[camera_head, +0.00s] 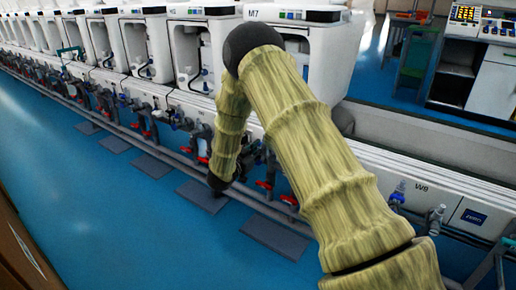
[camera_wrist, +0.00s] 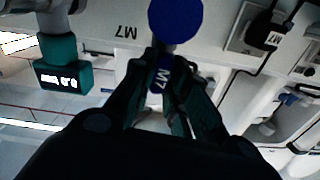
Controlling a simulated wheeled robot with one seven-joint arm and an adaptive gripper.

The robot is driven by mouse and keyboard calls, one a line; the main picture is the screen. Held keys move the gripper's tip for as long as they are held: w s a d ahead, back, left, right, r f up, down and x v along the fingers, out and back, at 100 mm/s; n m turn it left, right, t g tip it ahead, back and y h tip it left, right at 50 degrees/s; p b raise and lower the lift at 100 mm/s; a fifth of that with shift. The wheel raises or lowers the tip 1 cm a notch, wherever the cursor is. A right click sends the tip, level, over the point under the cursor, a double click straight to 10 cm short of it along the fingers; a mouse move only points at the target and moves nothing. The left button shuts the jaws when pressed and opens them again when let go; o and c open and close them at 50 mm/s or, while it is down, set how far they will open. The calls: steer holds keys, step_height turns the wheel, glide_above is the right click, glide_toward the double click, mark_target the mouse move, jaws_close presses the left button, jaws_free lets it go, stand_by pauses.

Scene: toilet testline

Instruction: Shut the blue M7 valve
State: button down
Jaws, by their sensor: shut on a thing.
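In the wrist view, the blue M7 valve handle (camera_wrist: 160,80), with a white M7 mark, sits between the two dark fingers of my gripper (camera_wrist: 165,68). The gripper is shut on it. A round dark-blue disc (camera_wrist: 175,18) shows just beyond the fingertips. The wall behind carries a printed M7 label, upside down in this view. In the head view, my yellowish arm covers the valve and the gripper; the M7 name on the toilet unit (camera_head: 254,13) shows behind my elbow.
A teal fitting (camera_wrist: 62,68) with white print is left of the fingers in the wrist view. In the head view, several red-handled valves (camera_head: 265,184) and pipes line the bench front. Grey mats (camera_head: 275,236) lie on the blue floor, which is otherwise open at left.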

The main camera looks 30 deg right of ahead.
steer(key=m+p, duration=0.2)
steer(key=m, duration=0.2)
steer(key=shift+s, duration=0.1)
steer(key=m+p, duration=0.1)
steer(key=m, duration=0.3)
steer(key=shift+d, duration=0.1)
steer(key=m, duration=0.4)
steer(key=shift+s+f+m, duration=0.1)
steer(key=shift+f+m, duration=0.1)
steer(key=shift+m, duration=0.1)
steer(key=shift+f+m, duration=0.1)
steer(key=shift+m, duration=1.8)
steer(key=c, duration=1.4)
jaws_free()
